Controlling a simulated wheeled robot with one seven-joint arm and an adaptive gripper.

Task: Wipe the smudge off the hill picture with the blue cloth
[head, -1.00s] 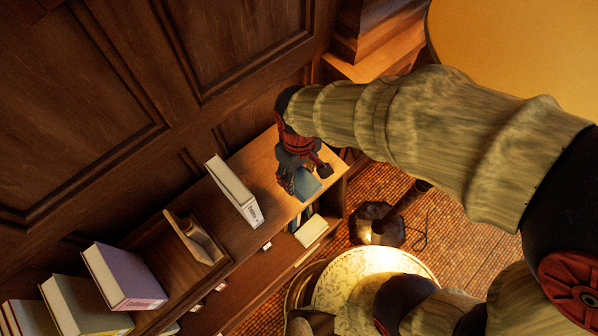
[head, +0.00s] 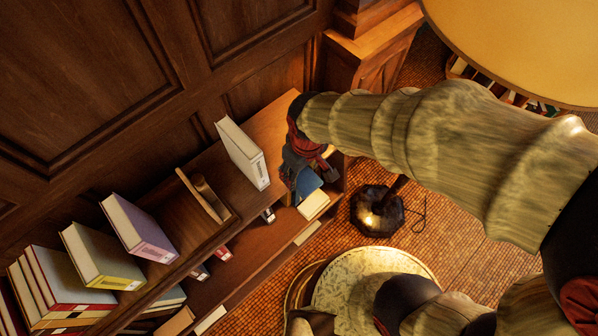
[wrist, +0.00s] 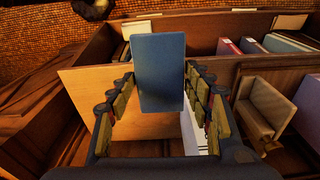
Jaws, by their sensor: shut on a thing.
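My gripper (head: 312,170) is shut on a blue flat rectangular thing (head: 307,187), which looks stiff like a book rather than a cloth. In the wrist view the blue thing (wrist: 158,72) stands up between the two fingers of my gripper (wrist: 160,82), its broad plain face toward the camera. In the head view it is at the right end of the low bookcase, by the front edge of its top. I cannot tell whether it touches the wood. No hill picture, smudge or soft cloth shows in either view.
The wooden bookcase (head: 272,122) runs along the panelled wall. A white book (head: 243,153), a wooden holder (head: 203,194) and several other books stand left of my gripper. A lamp base (head: 377,211) and a round pale-topped table (head: 350,283) stand in front.

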